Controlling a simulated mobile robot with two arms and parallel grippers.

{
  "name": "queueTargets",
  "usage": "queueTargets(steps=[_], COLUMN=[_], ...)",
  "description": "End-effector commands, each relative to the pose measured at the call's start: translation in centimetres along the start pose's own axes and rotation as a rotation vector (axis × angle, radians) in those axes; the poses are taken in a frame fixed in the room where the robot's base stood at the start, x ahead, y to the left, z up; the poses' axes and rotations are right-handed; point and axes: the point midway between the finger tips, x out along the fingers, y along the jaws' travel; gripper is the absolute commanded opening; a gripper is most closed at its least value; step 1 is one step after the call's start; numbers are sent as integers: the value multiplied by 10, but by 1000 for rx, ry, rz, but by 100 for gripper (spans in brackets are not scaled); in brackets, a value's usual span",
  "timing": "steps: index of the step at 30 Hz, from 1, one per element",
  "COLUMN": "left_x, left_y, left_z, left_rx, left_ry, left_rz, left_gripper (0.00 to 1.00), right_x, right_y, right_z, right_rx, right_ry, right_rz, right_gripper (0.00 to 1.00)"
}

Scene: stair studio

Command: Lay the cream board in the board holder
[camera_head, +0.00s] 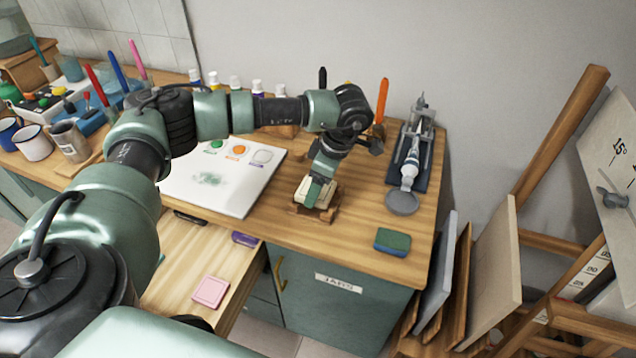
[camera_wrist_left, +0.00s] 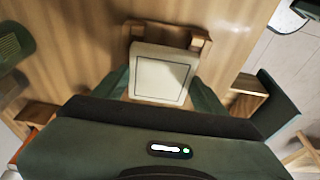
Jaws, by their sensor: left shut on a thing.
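My left gripper (camera_head: 318,190) points down over the wooden counter and is shut on the small cream board. In the left wrist view the cream board (camera_wrist_left: 161,76) is a pale block with a thin dark outline on its face, gripped between the two green fingers (camera_wrist_left: 160,92). The brown wooden board holder (camera_head: 298,209) is directly under the gripper in the head view. Its posts and rim (camera_wrist_left: 199,42) show past the board's far edge in the wrist view. The board covers much of the holder, and I cannot tell whether it rests in it. My right gripper is not in view.
A large white palette sheet (camera_head: 210,185) with paint spots lies left of the holder. A green-blue sponge (camera_head: 392,242) and a dark tray (camera_head: 421,160) with a paint tube are to the right. An open drawer (camera_head: 185,262) is below; boards (camera_head: 497,265) lean at the right.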

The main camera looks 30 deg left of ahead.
Motion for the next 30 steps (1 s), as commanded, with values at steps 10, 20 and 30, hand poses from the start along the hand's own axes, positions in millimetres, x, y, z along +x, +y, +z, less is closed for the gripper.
queueTargets(steps=[10,20,30], left_x=[2,8,10], left_y=[0,0,0], left_z=[1,2,3], left_rx=[0,0,0], left_ry=[0,0,0], left_rz=[0,0,0], left_gripper=[33,33,97], right_x=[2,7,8], right_y=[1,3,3], right_z=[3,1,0], right_rx=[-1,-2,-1], right_ry=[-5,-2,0], right_rz=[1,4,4], right_gripper=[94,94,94])
